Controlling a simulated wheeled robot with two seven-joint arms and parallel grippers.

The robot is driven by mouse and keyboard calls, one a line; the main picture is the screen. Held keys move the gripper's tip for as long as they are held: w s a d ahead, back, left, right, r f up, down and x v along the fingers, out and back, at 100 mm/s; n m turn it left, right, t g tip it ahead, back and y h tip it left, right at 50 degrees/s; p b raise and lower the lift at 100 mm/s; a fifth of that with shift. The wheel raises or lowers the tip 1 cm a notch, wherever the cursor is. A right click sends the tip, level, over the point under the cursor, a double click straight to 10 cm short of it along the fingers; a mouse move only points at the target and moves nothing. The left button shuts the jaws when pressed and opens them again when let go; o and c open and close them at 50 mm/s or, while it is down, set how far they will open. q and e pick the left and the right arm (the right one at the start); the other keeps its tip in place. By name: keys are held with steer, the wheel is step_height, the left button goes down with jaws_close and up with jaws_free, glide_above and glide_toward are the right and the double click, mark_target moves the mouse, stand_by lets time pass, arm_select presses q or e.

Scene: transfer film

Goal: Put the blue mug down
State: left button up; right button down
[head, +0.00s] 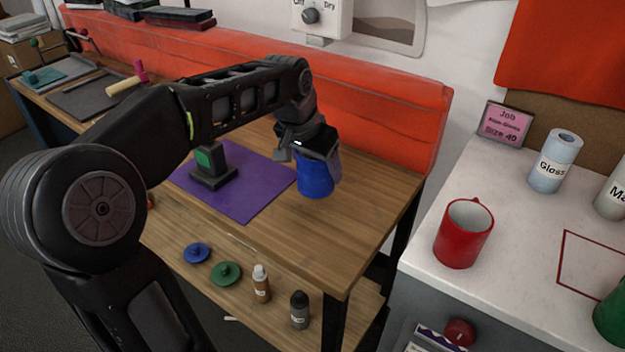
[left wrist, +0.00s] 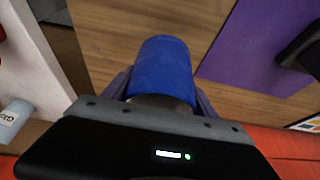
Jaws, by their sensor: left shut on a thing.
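The blue mug (head: 315,178) is at the right part of the wooden workbench (head: 375,190), just right of the purple mat. My left gripper (head: 318,152) reaches over it from above and is shut on it. In the left wrist view the blue mug (left wrist: 163,68) sits between the fingers, with bare wood around it. I cannot tell whether its base touches the wood. My right gripper is not in view.
The purple mat (head: 240,190) holds a dark stand with a green face (head: 208,165). A red mug (head: 464,233) and a Gloss roll (head: 556,162) stand on the white counter (head: 520,225). Bottles and lids are on the lower shelf. Bare wood lies right of the blue mug.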

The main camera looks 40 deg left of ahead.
mark_target(318, 162)
arm_select(q)
steer(key=shift+f, duration=0.3)
steer(key=shift+f, duration=1.9)
steer(key=shift+f+b, duration=0.2)
steer(key=shift+b, duration=0.15)
steer(key=o, duration=1.8)
steer(key=shift+c, duration=0.2)
steer(key=shift+r, duration=0.2)
steer(key=v, duration=1.2)
steer(key=shift+p, duration=0.45)
